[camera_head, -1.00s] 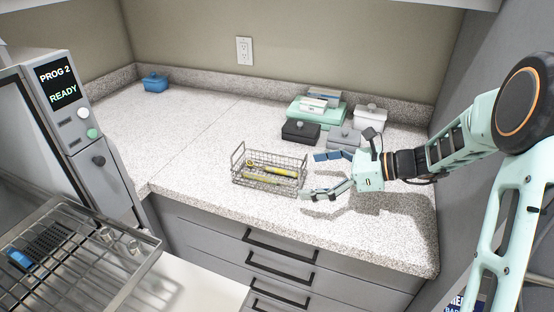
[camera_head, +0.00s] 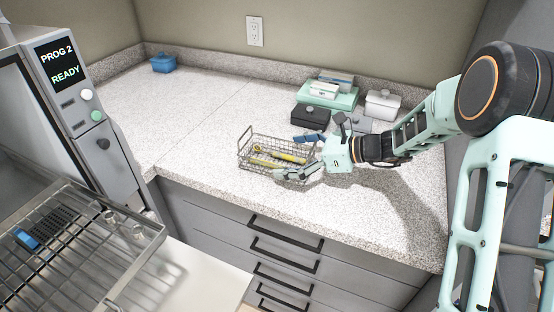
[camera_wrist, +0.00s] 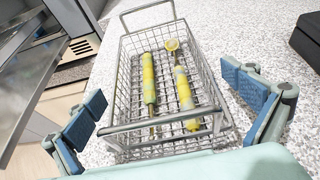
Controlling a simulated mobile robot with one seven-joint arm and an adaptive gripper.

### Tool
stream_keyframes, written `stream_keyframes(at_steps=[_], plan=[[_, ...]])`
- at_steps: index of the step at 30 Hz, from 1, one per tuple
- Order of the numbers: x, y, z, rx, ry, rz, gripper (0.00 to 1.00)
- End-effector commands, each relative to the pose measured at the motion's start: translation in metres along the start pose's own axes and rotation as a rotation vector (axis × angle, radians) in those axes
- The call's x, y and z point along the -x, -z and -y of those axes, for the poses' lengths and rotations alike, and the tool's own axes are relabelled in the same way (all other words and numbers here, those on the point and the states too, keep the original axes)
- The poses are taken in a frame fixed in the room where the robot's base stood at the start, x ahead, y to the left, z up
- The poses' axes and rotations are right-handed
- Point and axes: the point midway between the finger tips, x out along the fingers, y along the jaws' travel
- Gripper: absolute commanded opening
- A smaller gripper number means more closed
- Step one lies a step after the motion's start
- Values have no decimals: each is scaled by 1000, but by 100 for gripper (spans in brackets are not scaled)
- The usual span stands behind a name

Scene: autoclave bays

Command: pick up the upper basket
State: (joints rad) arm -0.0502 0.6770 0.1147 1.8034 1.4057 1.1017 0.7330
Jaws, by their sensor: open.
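The wire basket (camera_head: 246,158) stands on the speckled countertop and holds two yellow-handled tools. In the wrist view the basket (camera_wrist: 122,70) has a raised handle at each end, and the tools lie lengthwise in it. My gripper (camera_head: 296,156) is at the basket's right end in the head view. In the wrist view my gripper (camera_wrist: 168,112) is open, with one blue-padded finger on each side of the basket's near end. The near handle lies between the fingers. Both fingers look apart from the wire. No second basket shows on the counter.
At the back right stand a black box (camera_head: 310,118), a green box stack (camera_head: 333,96) and a white lidded container (camera_head: 382,104). A blue box (camera_head: 163,63) sits at the back left. A wire rack (camera_head: 85,245) extends from the machine at left.

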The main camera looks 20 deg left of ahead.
Motion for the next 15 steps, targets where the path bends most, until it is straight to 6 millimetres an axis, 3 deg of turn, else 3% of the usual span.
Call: stream_keyframes(at_steps=[3,11,15], plan=[[-11,1,0,-1,-1,-1,100],[-13,0,0,0,1,0,100],[-13,1,0,0,1,0,85]])
